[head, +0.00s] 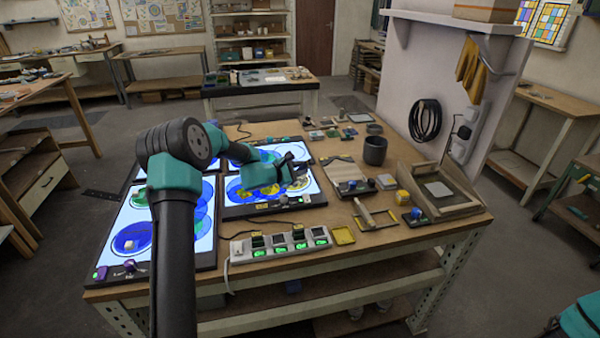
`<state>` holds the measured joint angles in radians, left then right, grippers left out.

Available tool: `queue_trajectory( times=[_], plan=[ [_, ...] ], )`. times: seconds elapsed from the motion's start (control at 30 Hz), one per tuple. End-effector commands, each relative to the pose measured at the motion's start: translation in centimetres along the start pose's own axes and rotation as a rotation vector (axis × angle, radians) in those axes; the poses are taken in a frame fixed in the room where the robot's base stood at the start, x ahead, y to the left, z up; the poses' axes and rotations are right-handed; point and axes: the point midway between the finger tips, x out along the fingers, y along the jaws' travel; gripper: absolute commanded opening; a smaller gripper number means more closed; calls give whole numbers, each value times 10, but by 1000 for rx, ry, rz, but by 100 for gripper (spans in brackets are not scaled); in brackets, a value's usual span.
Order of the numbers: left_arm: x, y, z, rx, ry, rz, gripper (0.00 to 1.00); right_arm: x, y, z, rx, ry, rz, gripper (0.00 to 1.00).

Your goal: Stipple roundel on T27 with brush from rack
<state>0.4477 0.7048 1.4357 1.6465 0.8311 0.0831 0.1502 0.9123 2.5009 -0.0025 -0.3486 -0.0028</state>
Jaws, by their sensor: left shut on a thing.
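My left gripper (297,168) is over the right front light panel (272,207), near its right side. Its jaws are closed on a slim thing, taken as the brush, which is too small and covered to make out clearly. Blue roundels with yellow patches lie on this lit panel, partly hidden under my arm. The left front panel (205,258) carries blue roundels (133,238), one with a pale square on it. No T27 label can be read. I cannot tell whether the held thing touches glass. My right gripper is out of view.
A white strip with green-lit bays (281,243) lies along the front of the bench. Some bare tabletop (400,238) shows at the front right.

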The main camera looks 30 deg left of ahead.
Motion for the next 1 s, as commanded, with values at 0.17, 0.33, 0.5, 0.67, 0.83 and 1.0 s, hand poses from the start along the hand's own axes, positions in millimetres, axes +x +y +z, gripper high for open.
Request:
queue_trajectory(
  times=[0.17,0.33,0.5,0.67,0.83,1.0],
  plan=[
    [-1,4,5,0,0,0,0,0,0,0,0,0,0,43],
    [-1,4,6,0,0,0,0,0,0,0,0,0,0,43],
    [-1,5,6,1,0,0,0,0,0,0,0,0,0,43],
    [5,8,4,2,-1,1,0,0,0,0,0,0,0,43],
    [15,15,0,2,-1,0,0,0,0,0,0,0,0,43],
    [24,23,-4,2,-1,1,0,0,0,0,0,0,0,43]
  ],
)
